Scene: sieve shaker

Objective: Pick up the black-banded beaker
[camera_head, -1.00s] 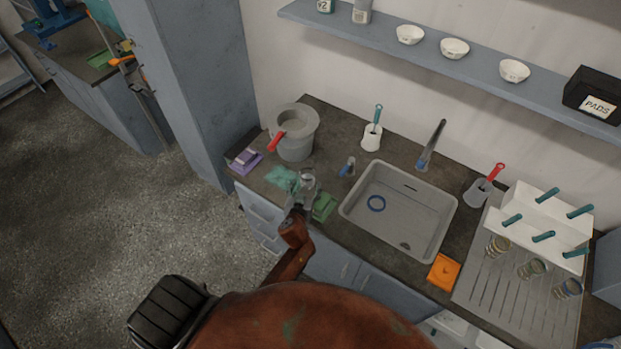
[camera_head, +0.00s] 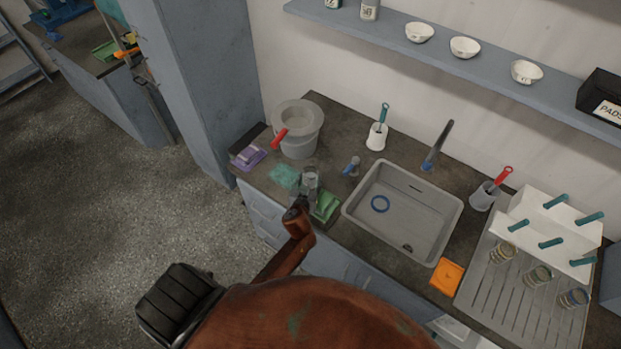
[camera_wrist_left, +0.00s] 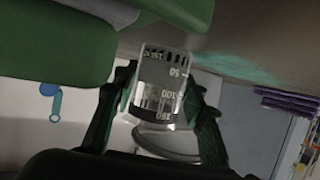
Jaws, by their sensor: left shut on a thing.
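A clear beaker (camera_wrist_left: 160,88) with white volume marks is between the fingers of my left gripper (camera_wrist_left: 158,105) in the left wrist view. A dark band shows around it, and it appears upside down in that picture. In the head view the beaker (camera_head: 311,176) is small at the tip of my left gripper (camera_head: 304,192), at the counter's front left. My left gripper is shut on it. I cannot tell whether its base touches the counter. My right gripper is not in view.
Green pads (camera_head: 325,207) lie close beside the gripper, a teal cloth (camera_head: 284,176) to its left. A grey bucket (camera_head: 298,141) stands behind. The sink (camera_head: 375,238) is to the right; several banded beakers (camera_head: 538,276) stand on the drainboard (camera_head: 500,310).

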